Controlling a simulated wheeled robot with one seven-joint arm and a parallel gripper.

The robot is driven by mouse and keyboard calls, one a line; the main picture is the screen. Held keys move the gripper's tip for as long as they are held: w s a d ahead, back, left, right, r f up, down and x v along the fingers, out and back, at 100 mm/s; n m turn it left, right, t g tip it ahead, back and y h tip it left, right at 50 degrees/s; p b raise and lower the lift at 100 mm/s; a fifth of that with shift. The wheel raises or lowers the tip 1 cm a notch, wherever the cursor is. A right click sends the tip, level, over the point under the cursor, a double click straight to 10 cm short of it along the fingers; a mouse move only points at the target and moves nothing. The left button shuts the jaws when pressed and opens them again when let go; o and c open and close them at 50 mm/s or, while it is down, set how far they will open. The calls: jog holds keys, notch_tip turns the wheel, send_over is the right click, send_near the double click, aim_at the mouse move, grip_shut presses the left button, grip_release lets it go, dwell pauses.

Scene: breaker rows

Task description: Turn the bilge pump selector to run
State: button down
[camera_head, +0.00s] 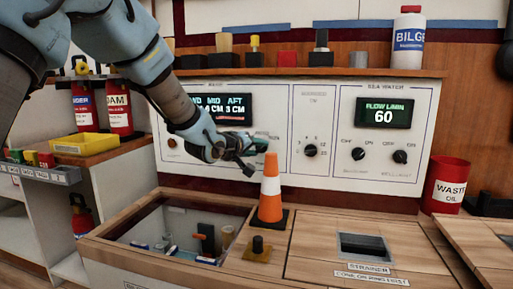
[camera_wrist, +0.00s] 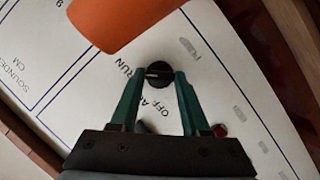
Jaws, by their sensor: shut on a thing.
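The bilge pump selector is a round black knob (camera_wrist: 158,74) on the white panel, with OFF and RUN printed beside it, and the lettering between them partly hidden. A short light mark on it lies roughly level in the wrist view; I cannot tell surely which label it points to.
An open hatch (camera_head: 110,238) lies below left. The sea water knobs (camera_head: 400,156) are to the right, under a shelf (camera_head: 290,73) of bottles and brushes.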

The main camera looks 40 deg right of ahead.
dwell(0.3)
jog(key=shift+c, duration=1.9)
grip_release()
jog(key=shift+a, duration=0.1)
jog(key=p+v, duration=0.3)
jog(key=v, duration=0.7)
jog(key=shift+a, duration=0.3)
